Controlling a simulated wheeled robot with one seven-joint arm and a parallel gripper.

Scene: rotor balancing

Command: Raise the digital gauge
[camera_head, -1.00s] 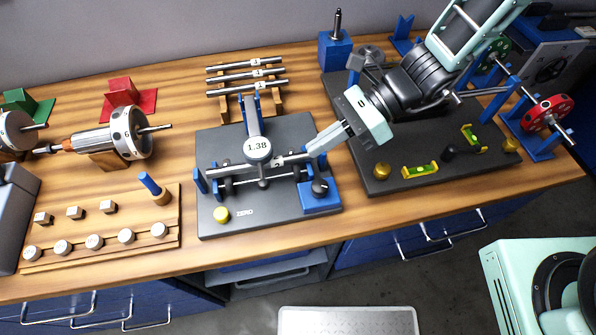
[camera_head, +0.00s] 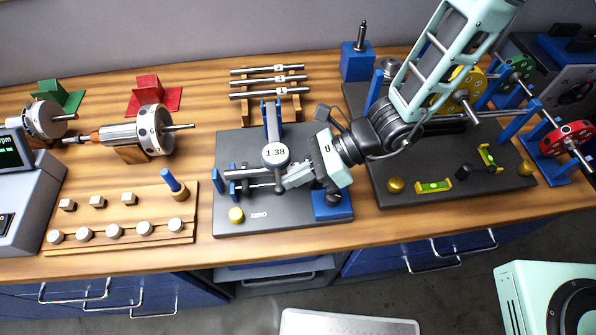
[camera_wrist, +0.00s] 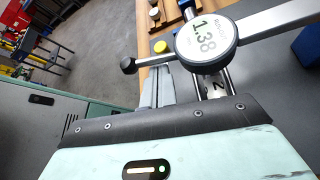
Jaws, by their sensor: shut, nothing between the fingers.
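A metal shaft (camera_head: 240,171) marked 2 lies under the gauge. My gripper (camera_head: 288,181) is shut and empty, just below and right of the gauge. In the wrist view its fingers (camera_wrist: 155,88) point toward the knob's stem. I cannot tell whether they touch it.
A yellow ZERO button (camera_head: 236,215) and a blue block with a black knob (camera_head: 332,203) sit at the plate's front. Several shafts rest on a wooden rack (camera_head: 268,80) behind. A wooden board of weights (camera_head: 120,230) is left; a second dark plate (camera_head: 460,195) is right.

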